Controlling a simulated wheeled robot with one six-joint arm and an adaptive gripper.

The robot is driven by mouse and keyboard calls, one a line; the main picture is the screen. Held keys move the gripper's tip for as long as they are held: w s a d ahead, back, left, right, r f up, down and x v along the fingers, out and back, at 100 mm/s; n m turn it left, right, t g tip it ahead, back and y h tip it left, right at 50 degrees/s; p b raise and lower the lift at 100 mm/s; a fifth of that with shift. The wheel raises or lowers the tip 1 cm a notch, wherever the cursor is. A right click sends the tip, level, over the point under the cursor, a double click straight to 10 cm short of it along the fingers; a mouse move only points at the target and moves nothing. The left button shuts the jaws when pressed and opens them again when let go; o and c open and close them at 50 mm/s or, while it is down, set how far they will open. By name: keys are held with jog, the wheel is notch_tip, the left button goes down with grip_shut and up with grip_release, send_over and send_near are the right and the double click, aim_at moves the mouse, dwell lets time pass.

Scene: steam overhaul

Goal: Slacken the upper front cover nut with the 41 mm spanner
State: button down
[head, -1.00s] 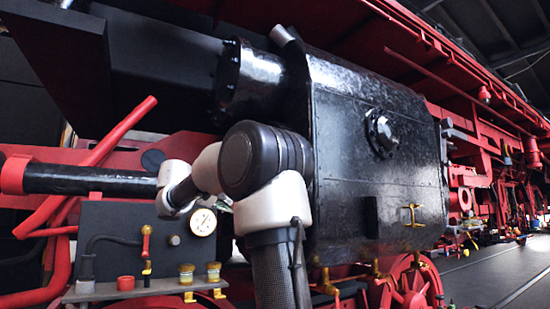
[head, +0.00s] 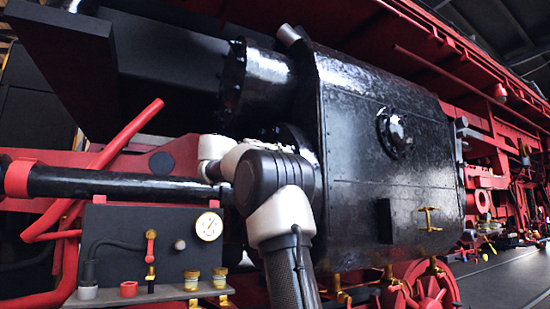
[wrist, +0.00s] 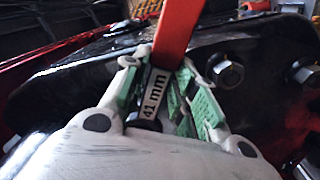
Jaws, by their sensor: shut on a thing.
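The 41 mm spanner (wrist: 179,35) shows in the wrist view with an orange-red shank and a white "41 mm" label. My gripper (wrist: 165,97) is shut on it, with green-padded fingers on both sides of the label. The spanner's jaw end is hidden, so I cannot tell whether it sits on a nut. A black bolted cover flange (wrist: 262,60) lies behind and to the right of my gripper, with one nut (wrist: 228,73) close to the right finger and another nut (wrist: 307,74) further right. In the head view my arm hides the gripper and spanner.
The black cylinder block (head: 385,150) fills the middle of the head view. A dark rod (head: 120,183) runs in from the left. A panel with a gauge (head: 209,226) stands at lower left, near my arm.

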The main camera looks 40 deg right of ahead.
jog(key=shift+s+d, duration=0.2)
jog(key=shift+d, duration=0.35)
jog(key=shift+s+d, duration=0.1)
jog(key=shift+d, duration=0.2)
jog(key=shift+x, duration=1.35)
dwell(2.0)
jog(key=shift+r, duration=0.1)
jog(key=shift+s+r+n, duration=0.25)
jog(key=shift+r+n, duration=0.3)
jog(key=shift+n, duration=0.15)
jog(key=shift+r, duration=0.1)
jog(key=shift+s+a+r+n, duration=0.1)
jog(key=shift+s+r+n, duration=0.15)
jog(key=shift+r+n, duration=0.4)
jog(key=shift+s+r+n, duration=0.15)
jog(key=shift+r+n, duration=0.45)
jog(key=shift+n, duration=0.25)
